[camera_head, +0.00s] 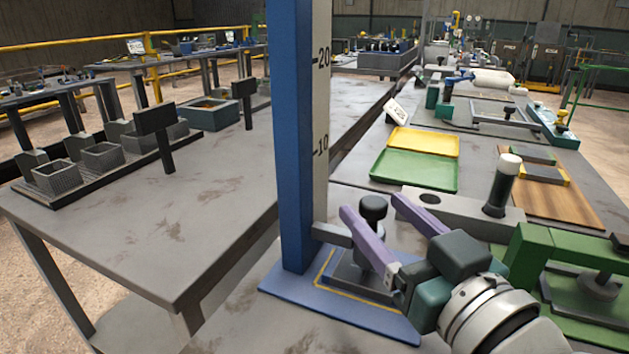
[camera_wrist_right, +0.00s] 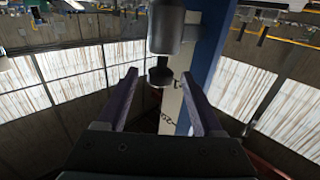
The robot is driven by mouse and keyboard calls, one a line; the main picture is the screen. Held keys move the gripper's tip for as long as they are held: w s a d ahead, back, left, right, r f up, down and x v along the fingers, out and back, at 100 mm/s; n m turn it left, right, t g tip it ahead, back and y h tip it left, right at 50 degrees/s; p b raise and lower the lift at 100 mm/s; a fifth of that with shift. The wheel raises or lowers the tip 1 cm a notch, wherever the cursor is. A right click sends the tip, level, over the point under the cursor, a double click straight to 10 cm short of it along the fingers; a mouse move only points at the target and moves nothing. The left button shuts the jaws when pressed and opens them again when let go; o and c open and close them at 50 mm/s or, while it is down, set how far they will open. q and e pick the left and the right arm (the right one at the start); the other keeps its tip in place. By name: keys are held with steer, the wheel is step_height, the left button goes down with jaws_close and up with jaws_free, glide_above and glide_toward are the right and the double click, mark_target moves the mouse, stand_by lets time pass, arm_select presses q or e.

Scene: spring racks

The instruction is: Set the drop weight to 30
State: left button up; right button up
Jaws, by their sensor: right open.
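The drop weight is a dark piece with a round black knob (camera_head: 374,208), low on a tall blue post (camera_head: 290,130). The post carries a pale scale (camera_head: 321,110) marked 10 and 20, and the weight is below the 10 mark. A grey bracket (camera_head: 332,235) reaches from the post toward it. My right gripper (camera_head: 371,204) is open, its purple fingers spread around the knob. In the right wrist view the knob (camera_wrist_right: 160,77) shows between the fingertips, with gaps at both sides and no visible contact. The finger hides part of the weight. My left gripper is out of view.
The post stands on a blue base plate (camera_head: 350,312) at the bench edge. A grey block with a white-topped dark post (camera_head: 500,190) and a green clamp frame (camera_head: 550,255) stand close at right. Yellow and green trays (camera_head: 415,170) lie behind.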

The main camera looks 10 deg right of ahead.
steer(key=w, duration=0.2)
steer(key=w+a, duration=0.1)
steer(key=w, duration=0.2)
steer(key=shift+b, duration=0.35)
jaws_close()
stand_by(1.1)
